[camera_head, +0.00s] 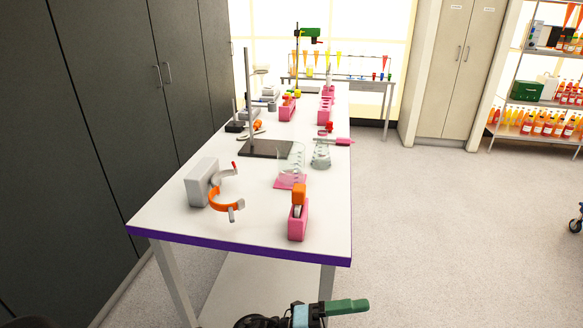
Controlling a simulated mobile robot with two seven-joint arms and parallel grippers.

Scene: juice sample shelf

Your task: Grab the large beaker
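A large clear glass beaker (291,158) stands upright on the white table, right of its middle, with pink at its base. A smaller clear glass vessel (321,156) is just behind and to its right. A gripper, apparently my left gripper (344,307), shows at the bottom edge with a green finger pointing right and a light blue body. It is in front of and below the table, well apart from the beaker. Only part of it shows, so I cannot tell its opening. My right gripper is not in view.
A pink holder with an orange top (298,216) stands in front of the beaker. A grey device with an orange ring (224,197) is to the left. A dark stand base (266,149) lies behind. The floor right of the table is clear.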

